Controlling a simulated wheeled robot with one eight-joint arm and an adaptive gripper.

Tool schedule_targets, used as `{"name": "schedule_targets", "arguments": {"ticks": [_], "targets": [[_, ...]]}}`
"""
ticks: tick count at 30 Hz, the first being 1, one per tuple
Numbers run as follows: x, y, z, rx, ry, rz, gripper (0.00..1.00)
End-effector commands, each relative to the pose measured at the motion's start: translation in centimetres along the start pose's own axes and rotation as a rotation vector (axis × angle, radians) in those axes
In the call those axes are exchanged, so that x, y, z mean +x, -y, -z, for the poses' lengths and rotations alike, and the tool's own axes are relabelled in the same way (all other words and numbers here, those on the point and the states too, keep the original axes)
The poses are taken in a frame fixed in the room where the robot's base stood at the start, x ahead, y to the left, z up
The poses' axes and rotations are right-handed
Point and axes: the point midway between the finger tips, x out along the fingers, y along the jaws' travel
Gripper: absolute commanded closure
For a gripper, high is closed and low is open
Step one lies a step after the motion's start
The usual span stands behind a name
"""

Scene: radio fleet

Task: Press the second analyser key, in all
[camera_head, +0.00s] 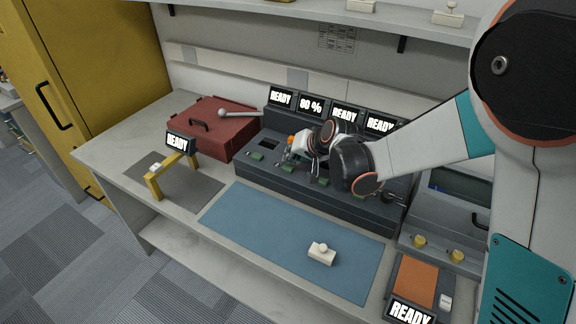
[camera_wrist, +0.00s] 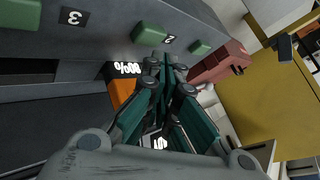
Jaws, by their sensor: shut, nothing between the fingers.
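The dark analyser console (camera_head: 300,190) stands at the back of the bench with several bays and green keys. In the wrist view the second key (camera_wrist: 146,34) is a green block beside a label "2". The first key (camera_wrist: 199,48) and the third key (camera_wrist: 20,13) flank it. My gripper (camera_wrist: 163,58) is shut and empty, its tips very close to the second key; I cannot tell whether they touch. In the head view my gripper (camera_head: 285,157) is over the second bay. The second display (camera_head: 311,104) reads "80 %"; the others read "READY".
An orange item (camera_wrist: 121,92) shows beside the fingers. A red case (camera_head: 210,128) stands left of the console. A blue mat (camera_head: 290,235) with a small cream item (camera_head: 321,253) lies in front. A yellow stand (camera_head: 153,187) is at left, an orange pad (camera_head: 414,281) at right.

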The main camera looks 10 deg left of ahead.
Motion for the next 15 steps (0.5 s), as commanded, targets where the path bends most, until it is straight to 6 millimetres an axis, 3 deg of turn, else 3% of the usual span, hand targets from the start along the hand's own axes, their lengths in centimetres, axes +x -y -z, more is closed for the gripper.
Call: {"name": "schedule_targets", "arguments": {"ticks": [8,15], "targets": [[-0.1,0.0,0.0,0.000,0.000,0.000,1.00],[-1.3,0.9,0.9,0.000,0.000,0.000,1.00]]}}
